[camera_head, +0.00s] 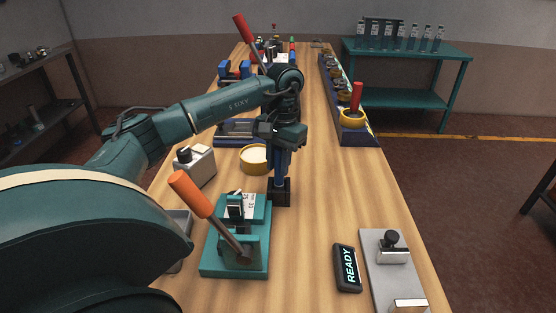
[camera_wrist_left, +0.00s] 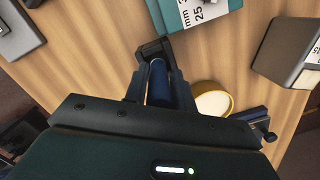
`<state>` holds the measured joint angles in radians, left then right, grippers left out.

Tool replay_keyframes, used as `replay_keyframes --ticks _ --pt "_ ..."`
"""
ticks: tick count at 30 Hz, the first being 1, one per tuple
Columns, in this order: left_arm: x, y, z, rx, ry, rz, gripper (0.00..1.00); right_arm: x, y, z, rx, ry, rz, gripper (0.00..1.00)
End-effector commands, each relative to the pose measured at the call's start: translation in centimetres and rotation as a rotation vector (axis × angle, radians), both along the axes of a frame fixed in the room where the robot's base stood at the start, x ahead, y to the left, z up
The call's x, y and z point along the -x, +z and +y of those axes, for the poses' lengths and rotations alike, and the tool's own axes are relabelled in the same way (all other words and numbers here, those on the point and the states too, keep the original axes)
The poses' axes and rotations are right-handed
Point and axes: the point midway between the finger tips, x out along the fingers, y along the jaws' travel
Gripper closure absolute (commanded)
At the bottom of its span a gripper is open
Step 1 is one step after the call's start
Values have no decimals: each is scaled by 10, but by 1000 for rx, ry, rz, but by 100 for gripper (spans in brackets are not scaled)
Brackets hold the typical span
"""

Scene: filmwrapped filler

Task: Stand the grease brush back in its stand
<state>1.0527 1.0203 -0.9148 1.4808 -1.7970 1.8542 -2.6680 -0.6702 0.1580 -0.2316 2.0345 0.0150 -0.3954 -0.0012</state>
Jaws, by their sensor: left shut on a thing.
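My left gripper (camera_head: 281,170) points down over the middle of the table and is shut on the blue grease brush (camera_wrist_left: 158,84). In the left wrist view the brush lies between the two dark fingers (camera_wrist_left: 159,92). A small dark block that looks like the brush stand (camera_head: 280,193) is directly below the gripper on the wood; it also shows just beyond the fingers in the left wrist view (camera_wrist_left: 152,49). The brush appears roughly upright, in line with the stand. Its lower end is hidden, so I cannot tell how deep it sits. My right gripper is not in view.
A yellow-rimmed pot (camera_head: 254,158) with pale contents stands just left of the gripper. A teal press (camera_head: 235,263) with an orange lever is close in front. A READY display (camera_head: 347,268) and grey plate (camera_head: 379,275) lie front right. The table (camera_head: 335,190) is clear right of the stand.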

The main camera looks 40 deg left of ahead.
Motion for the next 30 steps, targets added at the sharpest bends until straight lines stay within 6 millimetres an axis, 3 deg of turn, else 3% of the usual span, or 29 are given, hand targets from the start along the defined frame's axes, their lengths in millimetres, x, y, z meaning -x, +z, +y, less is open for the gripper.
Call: replay_keyframes --ticks 8,9,16,26,30 --pt "0 -2 0 0 0 -1 97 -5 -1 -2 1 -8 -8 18" --pt "0 -1 0 0 0 -1 71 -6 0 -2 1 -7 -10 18" --pt "0 -1 0 0 0 -1 52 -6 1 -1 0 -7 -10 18" --pt "-1 5 0 0 0 -2 52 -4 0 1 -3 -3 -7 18" --pt "-4 25 0 0 0 -7 52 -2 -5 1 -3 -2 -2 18"
